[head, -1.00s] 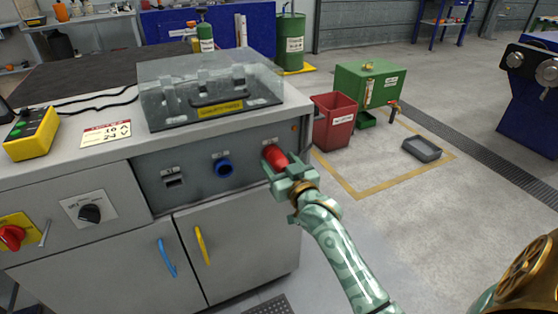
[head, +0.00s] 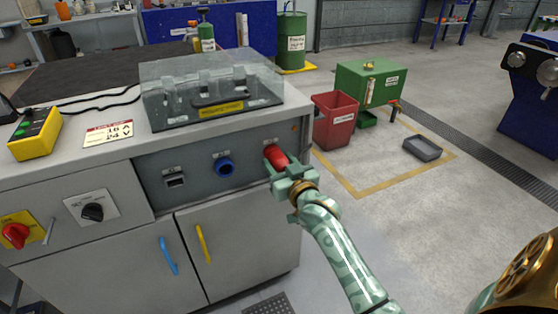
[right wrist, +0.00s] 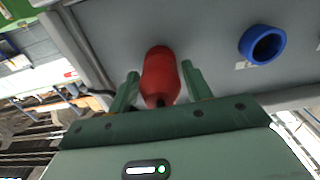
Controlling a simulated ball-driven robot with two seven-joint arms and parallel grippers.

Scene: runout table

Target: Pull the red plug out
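The red plug (head: 276,156) sits at the right end of the grey panel (head: 198,186) on the cabinet front. In the right wrist view the red plug (right wrist: 161,76) stands out from the panel, its far end against it. My green right gripper (head: 292,182) is at the plug's outer end. My left gripper is not in view.
A blue round socket (head: 224,166) is left of the plug. A clear-lidded box (head: 212,90) stands on the cabinet top above. A red bin (head: 335,121) stands on the floor just right of the cabinet. The floor in front of the bin is clear.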

